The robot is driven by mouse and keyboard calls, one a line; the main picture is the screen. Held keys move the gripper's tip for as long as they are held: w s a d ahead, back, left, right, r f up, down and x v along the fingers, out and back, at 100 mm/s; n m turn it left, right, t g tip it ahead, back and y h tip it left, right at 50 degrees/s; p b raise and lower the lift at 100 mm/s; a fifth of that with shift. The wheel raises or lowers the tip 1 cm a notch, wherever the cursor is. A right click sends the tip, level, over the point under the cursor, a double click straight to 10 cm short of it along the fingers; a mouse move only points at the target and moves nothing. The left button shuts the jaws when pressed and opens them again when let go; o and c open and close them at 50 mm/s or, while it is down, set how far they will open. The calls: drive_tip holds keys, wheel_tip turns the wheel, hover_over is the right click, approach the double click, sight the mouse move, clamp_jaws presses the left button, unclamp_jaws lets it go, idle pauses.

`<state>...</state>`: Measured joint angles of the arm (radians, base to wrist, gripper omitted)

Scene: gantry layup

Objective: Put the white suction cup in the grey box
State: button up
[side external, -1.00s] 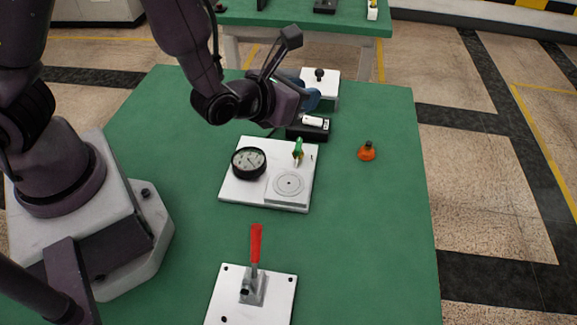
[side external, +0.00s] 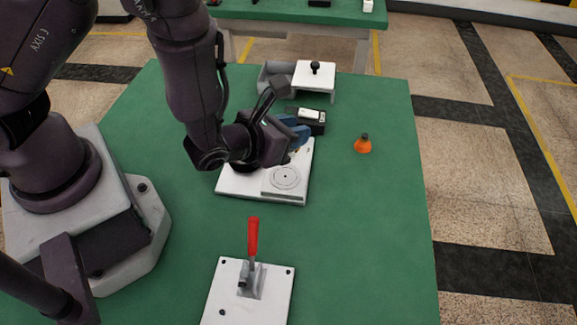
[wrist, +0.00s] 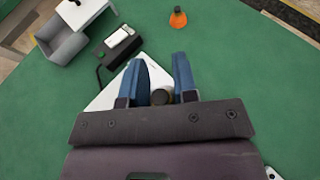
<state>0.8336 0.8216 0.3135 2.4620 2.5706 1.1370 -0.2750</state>
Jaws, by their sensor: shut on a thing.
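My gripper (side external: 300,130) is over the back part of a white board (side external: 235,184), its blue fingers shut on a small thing. In the wrist view the gripper (wrist: 165,60) has a dark round-topped thing (wrist: 160,97) between its fingers. Its lower part is hidden, so I cannot tell whether it is the white suction cup; no white suction cup shows clearly elsewhere. The grey box (side external: 268,76) stands open at the back of the green table, beyond the gripper. It also shows at the upper left of the wrist view (wrist: 60,47).
A white lid-like plate with a black knob (side external: 315,70) stands beside the box. A black device (side external: 313,121) lies behind the board. An orange dark-topped piece (side external: 363,144) is to the right. A red-handled clamp (side external: 253,240) stands in front.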

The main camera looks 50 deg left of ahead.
sight(291, 172)
drive_tip(key=shift+f, duration=3.95)
drive_tip(key=shift+f, duration=0.2)
drive_tip(key=o, duration=0.9)
drive_tip(key=shift+s, duration=0.1)
